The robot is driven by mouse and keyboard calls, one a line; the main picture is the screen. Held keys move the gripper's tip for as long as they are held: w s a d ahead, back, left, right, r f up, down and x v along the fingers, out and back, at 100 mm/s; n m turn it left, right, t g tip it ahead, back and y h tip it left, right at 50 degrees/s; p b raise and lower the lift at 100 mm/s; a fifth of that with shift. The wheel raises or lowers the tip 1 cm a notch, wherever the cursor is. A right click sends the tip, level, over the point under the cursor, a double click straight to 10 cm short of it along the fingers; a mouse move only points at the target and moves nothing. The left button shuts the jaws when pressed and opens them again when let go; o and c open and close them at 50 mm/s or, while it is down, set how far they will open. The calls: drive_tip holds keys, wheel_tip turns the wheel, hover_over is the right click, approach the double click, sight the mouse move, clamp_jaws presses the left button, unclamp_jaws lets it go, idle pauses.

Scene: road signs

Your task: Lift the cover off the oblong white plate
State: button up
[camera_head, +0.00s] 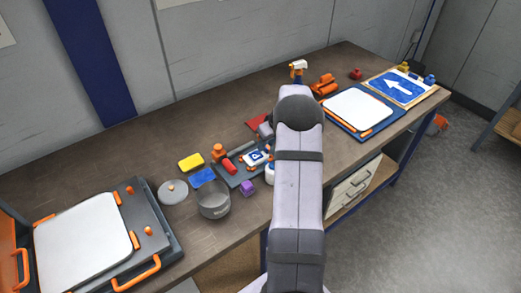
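Two flat white plates show. One white plate (83,245) lies in a dark case or frame (172,250) with orange handles at the front left. The other white plate (357,110) lies on a blue base (385,127) with orange parts along its front edge, at the right. I cannot tell which is the oblong plate, and I see no clear separate cover over either. My arm reaches up across the middle of the view, and its end, with my gripper, is hidden behind its own links.
A grey pot (213,200) and a round lid (173,191) stand left of my arm. Nearby are a yellow block (191,162), a blue piece (202,176), a dark tray (238,179) and a purple cube (247,188). A blue arrow sign (400,87) lies far right. The back left table is clear.

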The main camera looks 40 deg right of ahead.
sight(266, 148)
drive_tip(key=shift+w+f, duration=0.25)
drive_tip(key=shift+f, duration=0.4)
clamp_jaws()
wheel_tip(266, 148, up, 10)
drive_tip(key=b, duration=0.3)
